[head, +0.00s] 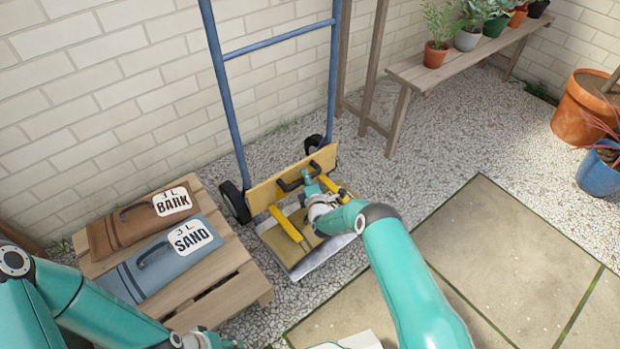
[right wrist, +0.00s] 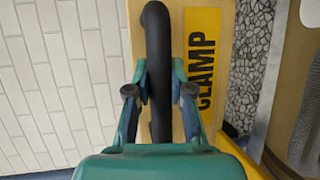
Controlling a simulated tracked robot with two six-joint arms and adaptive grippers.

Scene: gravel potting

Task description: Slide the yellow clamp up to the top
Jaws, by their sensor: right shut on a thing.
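The yellow clamp (head: 265,190) is a board across the blue hand truck (head: 222,85), low between its two uprights. It has a black handle (head: 284,185) on its front and yellow arms reaching forward over the truck's foot. In the right wrist view the black handle (right wrist: 157,40) runs upright beside a yellow label (right wrist: 203,65) reading CLAMP. My right gripper (head: 308,178) is shut on this handle, with a finger on each side of it in the right wrist view (right wrist: 160,92). My left gripper (head: 212,341) is cut off at the bottom edge; its fingers cannot be made out.
A wooden pallet table (head: 235,290) at the left bears a brown BARK bag (head: 110,232) and a blue-grey SAND bag (head: 135,278). A brick wall stands behind the truck. A bench (head: 410,72) with potted plants is at the back right. Gravel and paving slabs lie open at right.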

